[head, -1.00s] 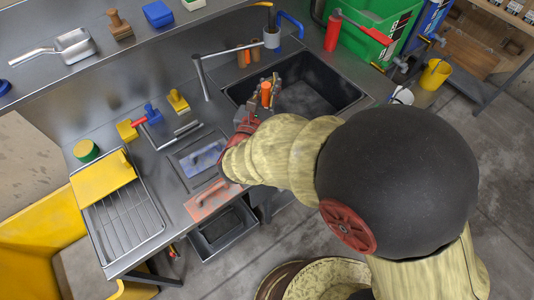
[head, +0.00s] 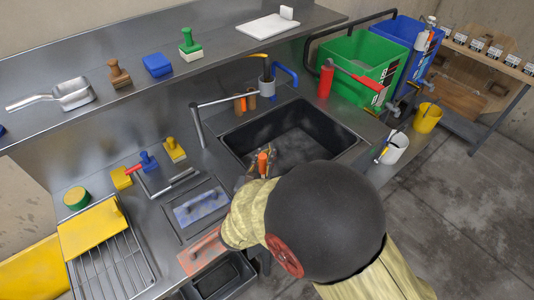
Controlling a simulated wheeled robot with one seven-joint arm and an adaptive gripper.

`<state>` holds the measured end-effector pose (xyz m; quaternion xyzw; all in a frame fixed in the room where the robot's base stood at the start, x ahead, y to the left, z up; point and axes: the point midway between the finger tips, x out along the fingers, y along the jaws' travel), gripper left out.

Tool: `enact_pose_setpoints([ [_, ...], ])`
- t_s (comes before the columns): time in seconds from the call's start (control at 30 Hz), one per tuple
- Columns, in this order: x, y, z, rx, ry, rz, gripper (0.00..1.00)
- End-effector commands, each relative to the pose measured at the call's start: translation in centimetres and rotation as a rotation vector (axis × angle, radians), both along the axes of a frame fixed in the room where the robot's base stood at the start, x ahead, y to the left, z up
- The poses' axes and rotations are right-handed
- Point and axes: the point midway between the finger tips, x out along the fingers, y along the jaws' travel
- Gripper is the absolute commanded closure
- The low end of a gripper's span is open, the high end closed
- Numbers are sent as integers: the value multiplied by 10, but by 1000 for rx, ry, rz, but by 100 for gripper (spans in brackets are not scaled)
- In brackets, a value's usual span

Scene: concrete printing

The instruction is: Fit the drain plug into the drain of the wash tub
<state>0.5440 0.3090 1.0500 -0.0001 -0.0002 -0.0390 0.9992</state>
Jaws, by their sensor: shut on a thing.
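The black wash tub (head: 330,124) is sunk in the steel counter, with a dark, smudged floor. My gripper (head: 262,166) is over the near left part of the tub, partly hidden by my arm. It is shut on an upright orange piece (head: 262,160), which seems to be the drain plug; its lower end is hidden. I cannot tell its height above the tub floor. The drain cannot be made out; my arm covers the near part of the tub.
A tap (head: 198,120) stands at the tub's left. A grey cup (head: 267,85) and a red bottle (head: 325,79) are behind. A white bucket (head: 394,149) is at the right. A trowel (head: 200,207) and yellow board (head: 92,232) lie left. The tub's far part is clear.

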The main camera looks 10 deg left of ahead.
Motion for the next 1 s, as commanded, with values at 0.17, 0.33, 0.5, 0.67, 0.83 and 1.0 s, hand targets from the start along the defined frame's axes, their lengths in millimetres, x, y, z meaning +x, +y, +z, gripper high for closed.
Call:
enact_pose_setpoints([
  [0.17,0,0,-1,1,-1,0,100],
  [0.33,0,0,-4,0,0,0,83],
  [0.5,0,0,-3,0,0,0,73],
  [0.67,0,0,-3,0,0,0,66],
  [0.83,0,0,-3,0,0,0,66],
  [1.0,-4,1,-4,-1,1,1,66],
])
